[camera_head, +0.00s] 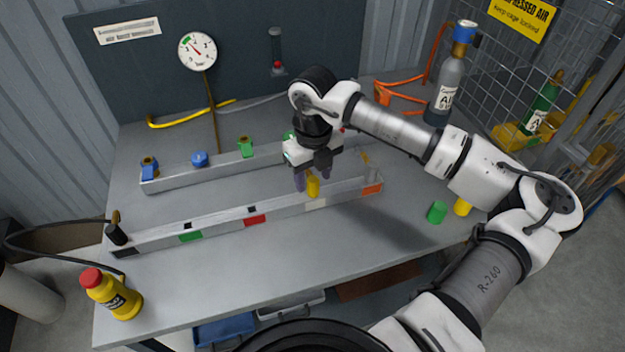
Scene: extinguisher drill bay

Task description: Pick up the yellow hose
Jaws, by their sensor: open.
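A long, thin yellow hose (178,122) lies at the back left of the bench, along the foot of the dark panel. A short yellow piece (313,187) stands upright near the middle of the bench; I cannot tell if it is a hose end or a fitting. My gripper (312,181) points down over the middle of the bench. Its jaws are open, with the short yellow piece showing between the fingertips. I cannot tell if the fingers touch it. My gripper is well to the right of the long yellow hose and nearer the front.
Two long rails cross the bench (290,245); the rear rail (180,180) bears blue and green fittings, the front rail (220,231) coloured marks. A yellow bottle (112,294) stands front left. Green (437,212) and yellow (462,206) cylinders stand right. A grey gas cylinder (447,88) stands back right.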

